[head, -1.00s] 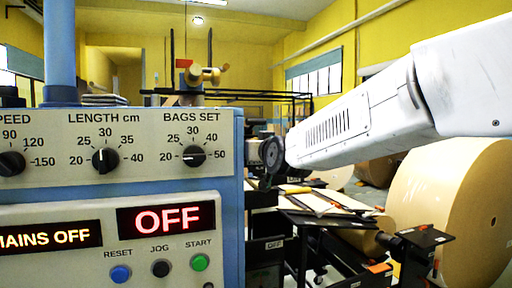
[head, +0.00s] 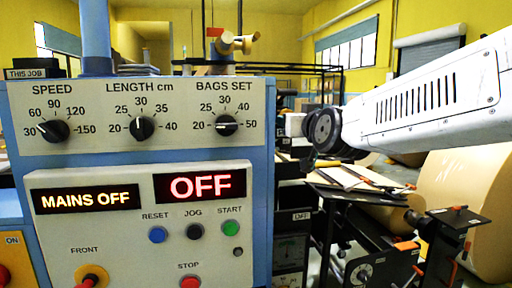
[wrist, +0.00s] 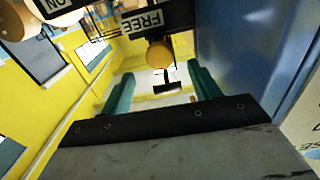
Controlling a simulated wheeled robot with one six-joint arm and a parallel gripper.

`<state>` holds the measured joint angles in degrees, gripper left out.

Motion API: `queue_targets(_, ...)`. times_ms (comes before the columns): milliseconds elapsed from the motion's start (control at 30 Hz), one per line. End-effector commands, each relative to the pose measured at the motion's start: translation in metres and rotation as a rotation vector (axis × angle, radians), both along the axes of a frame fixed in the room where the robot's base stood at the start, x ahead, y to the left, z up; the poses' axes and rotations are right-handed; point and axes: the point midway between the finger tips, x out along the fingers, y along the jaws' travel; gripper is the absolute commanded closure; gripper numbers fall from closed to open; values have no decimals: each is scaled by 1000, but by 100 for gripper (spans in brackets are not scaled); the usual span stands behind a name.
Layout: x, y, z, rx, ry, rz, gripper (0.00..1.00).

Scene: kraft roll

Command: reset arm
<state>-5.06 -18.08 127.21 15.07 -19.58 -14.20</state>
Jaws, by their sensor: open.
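My white arm reaches in from the right in the head view and ends at a dark round wrist joint beside the right edge of the control panel (head: 145,150). My gripper (wrist: 162,82) shows in the wrist view as two green fingers set wide apart. It is open with nothing between the fingers. In the head view the gripper's fingers are hidden.
The panel has SPEED, LENGTH and BAGS SET dials, a lit MAINS OFF display (head: 85,198) and an OFF display (head: 200,185). A large kraft roll (head: 470,205) stands at the right. A black table (head: 350,185) with papers lies below my arm. A blue surface (wrist: 235,50) is close on the wrist view's right.

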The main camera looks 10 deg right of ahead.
Motion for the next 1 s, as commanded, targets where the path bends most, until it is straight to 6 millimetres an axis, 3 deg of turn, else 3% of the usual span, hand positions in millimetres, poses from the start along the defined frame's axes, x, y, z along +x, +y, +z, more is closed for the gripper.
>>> queue_targets(133, -13, 1, -17, -1, 85, 22, 38)
queue_targets(267, -50, 3, -62, -1, 302, 64, 38)
queue_targets(367, -96, 2, -107, -1, 526, 88, 38)
queue_targets(500, -176, -6, -167, -3, 854, 90, 38)
queue_targets(600, -235, -14, -200, -3, 1070, 69, 38)
queue_targets(700, -285, -21, -222, -3, 1247, 41, 38)
queue_targets(800, -321, -27, -233, -3, 1367, 15, 38)
queue_targets(900, -339, -30, -239, -3, 1433, -2, 38)
queue_targets(1000, -346, -30, -240, -2, 1455, -7, 38)
